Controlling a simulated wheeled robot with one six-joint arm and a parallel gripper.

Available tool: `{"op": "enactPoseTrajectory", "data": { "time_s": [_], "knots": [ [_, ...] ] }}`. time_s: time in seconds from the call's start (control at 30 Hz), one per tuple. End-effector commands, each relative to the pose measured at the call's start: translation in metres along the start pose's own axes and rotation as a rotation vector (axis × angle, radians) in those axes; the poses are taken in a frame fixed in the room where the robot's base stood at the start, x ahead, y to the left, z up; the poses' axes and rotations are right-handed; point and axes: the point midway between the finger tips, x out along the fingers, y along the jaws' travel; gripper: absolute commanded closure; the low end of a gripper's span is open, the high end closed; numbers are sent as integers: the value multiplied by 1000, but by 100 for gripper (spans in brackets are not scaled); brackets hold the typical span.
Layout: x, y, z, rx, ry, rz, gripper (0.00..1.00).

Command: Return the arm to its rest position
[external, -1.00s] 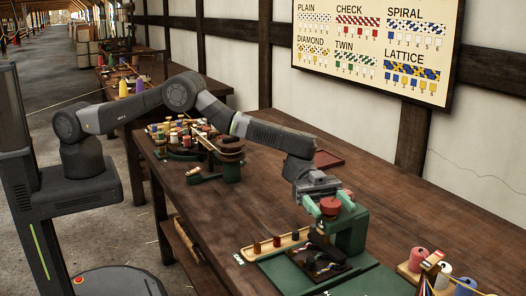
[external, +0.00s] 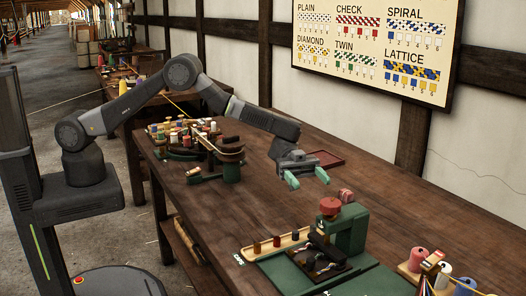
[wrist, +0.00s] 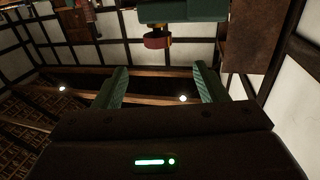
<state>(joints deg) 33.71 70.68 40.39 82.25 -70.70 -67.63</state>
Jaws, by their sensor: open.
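My gripper (external: 307,179) hangs over the workbench in the external view, its green fingers spread wide with nothing between them. My arm (external: 182,72) is bent up at the elbow and reaches out over the bench. The gripper is above and behind the green press (external: 349,228) with its red knob (external: 330,206), and apart from it. In the wrist view, the two green fingers (wrist: 160,88) are spread and empty. Part of a green thing with a red round end (wrist: 157,39) shows beyond them.
The dark workbench (external: 215,215) holds a braiding stand with bobbins (external: 205,140) left of my gripper. A shallow red-brown tray (external: 327,159) lies behind it. A wooden tray with spools (external: 277,242) and thread cones (external: 418,259) are in front. A pattern board (external: 375,45) hangs on the wall.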

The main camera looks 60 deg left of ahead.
Motion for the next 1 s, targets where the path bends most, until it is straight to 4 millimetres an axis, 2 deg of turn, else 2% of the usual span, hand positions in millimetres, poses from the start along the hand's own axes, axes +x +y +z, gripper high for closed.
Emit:
{"op": "enactPoseTrajectory", "data": {
  "time_s": [0.03,0.3,0.5,0.67,1.0],
  "knots": [
    [18,4,-3,2,1,11,34],
    [72,4,-3,2,0,9,34],
    [109,4,-2,1,1,9,34],
    [132,4,-2,1,1,8,34],
    [133,4,-3,-2,-1,-163,34]
  ]
}}
